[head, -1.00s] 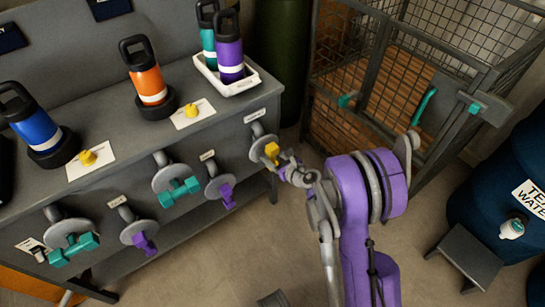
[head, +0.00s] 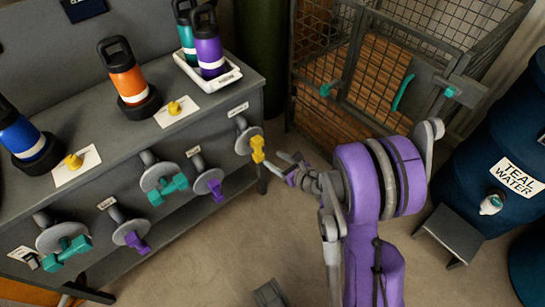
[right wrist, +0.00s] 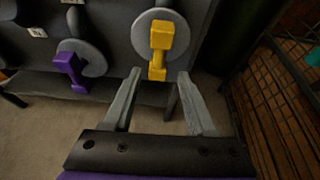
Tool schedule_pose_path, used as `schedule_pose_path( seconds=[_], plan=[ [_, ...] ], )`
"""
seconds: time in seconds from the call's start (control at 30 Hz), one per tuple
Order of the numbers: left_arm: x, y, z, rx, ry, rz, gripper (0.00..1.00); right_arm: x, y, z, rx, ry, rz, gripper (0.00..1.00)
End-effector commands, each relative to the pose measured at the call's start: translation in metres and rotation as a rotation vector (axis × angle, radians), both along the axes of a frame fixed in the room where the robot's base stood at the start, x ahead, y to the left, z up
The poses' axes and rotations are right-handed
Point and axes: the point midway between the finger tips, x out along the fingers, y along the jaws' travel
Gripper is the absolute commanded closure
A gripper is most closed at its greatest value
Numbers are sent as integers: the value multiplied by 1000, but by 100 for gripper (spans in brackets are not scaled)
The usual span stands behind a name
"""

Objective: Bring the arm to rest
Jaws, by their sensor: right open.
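My right gripper (head: 291,170) is open and empty, just right of the yellow valve handle (head: 257,148) on the bench front, with a gap between them. In the right wrist view the two grey fingers (right wrist: 159,74) stand apart. There the yellow handle (right wrist: 161,38) hangs down from its round grey plate, ahead of the fingertips. My purple right arm (head: 362,190) reaches in from the bottom right. My left gripper is not in view.
The bench (head: 120,165) carries an orange bottle (head: 122,72), a blue bottle (head: 18,132) and a white tray (head: 222,78) with teal and purple bottles. Teal and purple handles line its front. A wire cage (head: 350,60) and a teal water tank (head: 485,150) stand right.

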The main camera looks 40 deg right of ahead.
Motion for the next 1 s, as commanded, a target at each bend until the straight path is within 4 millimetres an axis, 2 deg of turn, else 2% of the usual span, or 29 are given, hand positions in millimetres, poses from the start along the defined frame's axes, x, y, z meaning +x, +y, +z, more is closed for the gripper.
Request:
schedule_pose_path(
  seconds=[0.47,0.57,0.67,0.77,0.83,0.9,1.0],
  plan=[
    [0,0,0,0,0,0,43,0,0,0,2,-1,-2,43],
    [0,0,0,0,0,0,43,4,2,12,54,-26,-37,43],
    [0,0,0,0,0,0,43,12,4,43,215,-95,-149,43],
    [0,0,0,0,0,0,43,16,4,84,500,-186,-334,43],
    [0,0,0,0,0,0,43,11,2,107,742,-241,-488,43],
    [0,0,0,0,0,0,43,1,1,120,990,-277,-646,43],
    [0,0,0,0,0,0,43,-22,6,121,1339,-293,-889,43]
  ],
)
